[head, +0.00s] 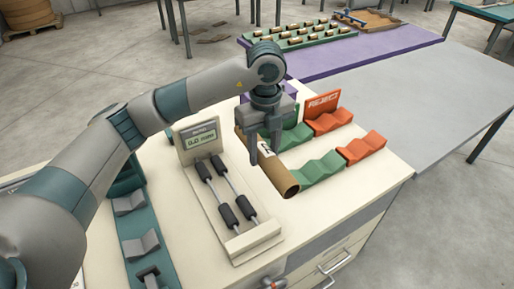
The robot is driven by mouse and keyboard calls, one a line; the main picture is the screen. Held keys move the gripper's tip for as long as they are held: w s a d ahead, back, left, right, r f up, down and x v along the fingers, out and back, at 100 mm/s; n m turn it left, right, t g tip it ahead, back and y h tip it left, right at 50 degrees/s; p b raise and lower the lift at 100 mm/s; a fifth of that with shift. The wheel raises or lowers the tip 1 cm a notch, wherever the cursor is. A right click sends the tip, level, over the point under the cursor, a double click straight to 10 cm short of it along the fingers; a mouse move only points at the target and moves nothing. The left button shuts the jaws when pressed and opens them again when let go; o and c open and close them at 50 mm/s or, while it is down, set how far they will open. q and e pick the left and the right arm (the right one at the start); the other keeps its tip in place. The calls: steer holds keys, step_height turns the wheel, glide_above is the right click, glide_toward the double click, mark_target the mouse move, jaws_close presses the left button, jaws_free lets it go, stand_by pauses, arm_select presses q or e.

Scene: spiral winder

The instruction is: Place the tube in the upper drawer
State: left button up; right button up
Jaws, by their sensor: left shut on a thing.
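The brown cardboard tube (284,180) slants over the cream cabinet top, beside the green V-shaped cradles (322,168). A white label with dark print shows on it. My left gripper (265,156) points down from above, shut on the tube around its middle, and its fingers cover part of it. I cannot tell whether the tube touches the cradles. The cabinet's drawer front (345,245) shows at the lower right with a metal handle (334,263). The drawers look closed, and their lower part is cut off by the frame. My right gripper is not in view.
A gauge with a display (203,138) and black rollers (227,216) stands left of the tube. Orange reject cradles (361,147) with a sign (323,103) stand to the right. A green rail fixture (146,238) is at the left. A bare grey table (420,105) adjoins behind.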

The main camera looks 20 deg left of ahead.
arm_select(q)
steer(key=m, duration=0.2)
steer(key=s+m, duration=0.1)
steer(key=m, duration=0.2)
steer(key=shift+s+a+f+m, duration=0.2)
steer(key=shift+a+m, duration=0.15)
steer(key=shift+m, duration=0.05)
steer(key=s+a+f+n, duration=0.1)
steer(key=s+n, duration=0.4)
steer(key=n, duration=1.1)
steer(key=s+a+f+n, duration=0.1)
steer(key=s+a+n, duration=0.2)
steer(key=n, duration=1.3)
steer(key=s, duration=0.2)
steer(key=shift+s+a+f+n, duration=0.15)
steer(key=shift+s+f+n, duration=0.15)
steer(key=shift+s+f, duration=0.05)
steer(key=shift+a, duration=0.1)
